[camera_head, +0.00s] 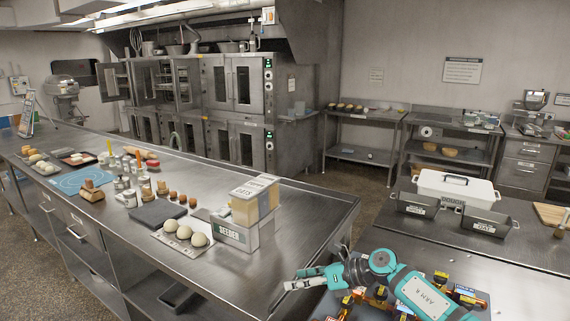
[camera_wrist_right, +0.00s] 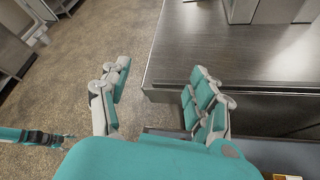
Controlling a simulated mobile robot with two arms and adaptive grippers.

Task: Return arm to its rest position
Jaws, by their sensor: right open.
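My right arm (camera_head: 425,297), teal and white, comes in from the lower right of the head view. Its gripper (camera_head: 310,279) is open and points left, near the right front corner of the long steel counter (camera_head: 315,205). In the right wrist view the two fingers of the right gripper (camera_wrist_right: 155,95) stand wide apart with nothing between them. The floor and the counter's edge show beyond them.
A seeder (camera_head: 235,233), dough balls (camera_head: 185,232) and several small jars stand on the counter. A white dough box (camera_head: 455,187) and dark tins (camera_head: 486,222) sit on the right table. Floor between tables is clear.

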